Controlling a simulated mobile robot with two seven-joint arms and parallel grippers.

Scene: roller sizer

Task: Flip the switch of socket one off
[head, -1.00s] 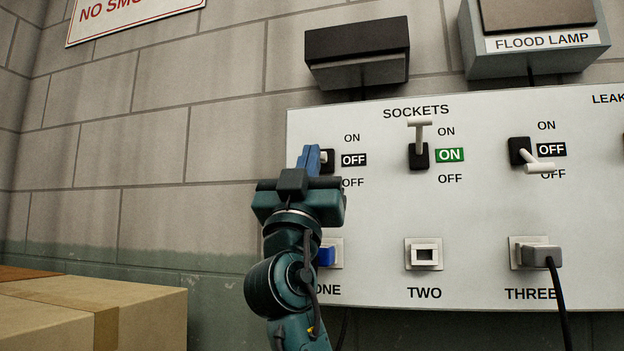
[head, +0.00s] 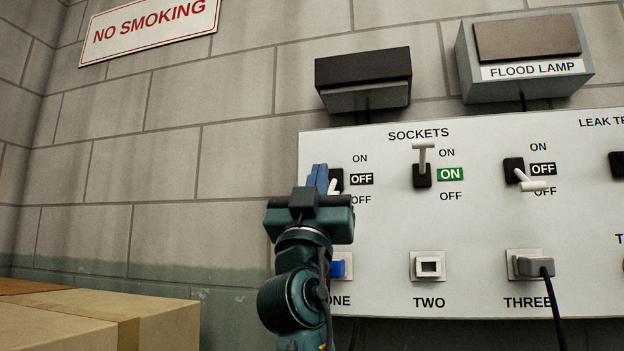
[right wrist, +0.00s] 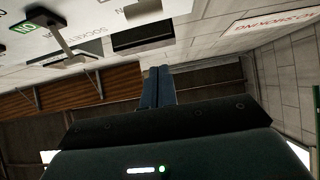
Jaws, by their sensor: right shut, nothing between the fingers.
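The switch of socket one (head: 337,177) is a black base on the white panel. Its white lever (head: 333,187) shows at the lower part of the base, angled down and partly hidden by my gripper. The label beside it (head: 361,179) reads OFF on black. My right gripper (head: 319,171), with blue fingers, is shut and empty just left of the switch; I cannot tell whether it touches the lever. In the right wrist view the shut fingers (right wrist: 157,85) hold nothing. My left gripper is not in view.
The switch of socket two (head: 422,172) has its lever up beside a green ON label. The switch of socket three (head: 515,171) has its lever down beside OFF. A blue plug end (head: 337,267) sits at socket one. Cardboard boxes (head: 165,325) stand lower left.

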